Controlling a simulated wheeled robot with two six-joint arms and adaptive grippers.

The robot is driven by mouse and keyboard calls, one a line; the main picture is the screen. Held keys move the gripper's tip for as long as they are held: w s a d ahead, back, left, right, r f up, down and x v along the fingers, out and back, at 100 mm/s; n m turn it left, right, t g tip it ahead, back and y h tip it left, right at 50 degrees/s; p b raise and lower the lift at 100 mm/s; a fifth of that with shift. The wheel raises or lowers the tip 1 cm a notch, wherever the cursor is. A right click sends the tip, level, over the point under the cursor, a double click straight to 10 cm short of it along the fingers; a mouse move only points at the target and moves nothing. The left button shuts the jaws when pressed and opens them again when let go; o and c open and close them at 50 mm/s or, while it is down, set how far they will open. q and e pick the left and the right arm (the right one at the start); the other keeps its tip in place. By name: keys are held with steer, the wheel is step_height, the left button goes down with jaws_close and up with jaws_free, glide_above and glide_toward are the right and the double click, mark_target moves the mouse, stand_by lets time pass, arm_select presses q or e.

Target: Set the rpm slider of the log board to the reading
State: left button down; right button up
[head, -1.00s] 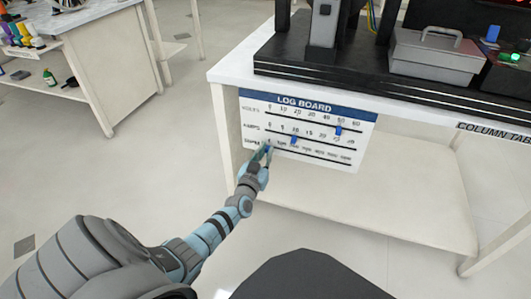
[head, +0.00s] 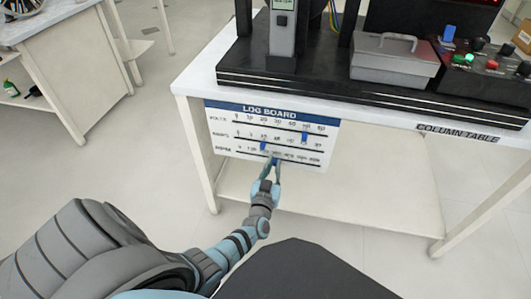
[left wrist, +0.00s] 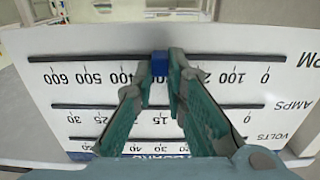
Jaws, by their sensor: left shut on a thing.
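The log board (head: 222,135) hangs on the front of the column table, with VOLTS, AMPS and RPM rows. My left gripper (head: 275,167) is at the bottom RPM row, shut on the blue rpm slider (left wrist: 160,64). In the left wrist view the board appears upside down. The rpm slider sits on its track between the 400 and 200 marks, about at 300; the label there is hidden by the fingers (left wrist: 161,80). My right gripper is out of view.
The column table (head: 190,84) carries a black base with a grey instrument (head: 283,30), whose green screen is cut off and unreadable. A grey metal box (head: 393,62) and a control panel with knobs (head: 480,66) stand to the right. Floor in front is clear.

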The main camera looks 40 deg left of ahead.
mark_target(291, 137)
arm_select(q)
steer(key=shift+w+d, duration=0.3)
steer(key=shift+d, duration=0.35)
steer(key=shift+w+d, duration=0.25)
steer(key=shift+d, duration=0.4)
steer(key=shift+w+d, duration=0.3)
steer(key=shift+d, duration=0.35)
steer(key=c, duration=1.6)
jaws_free()
step_height(291, 137, up, 10)
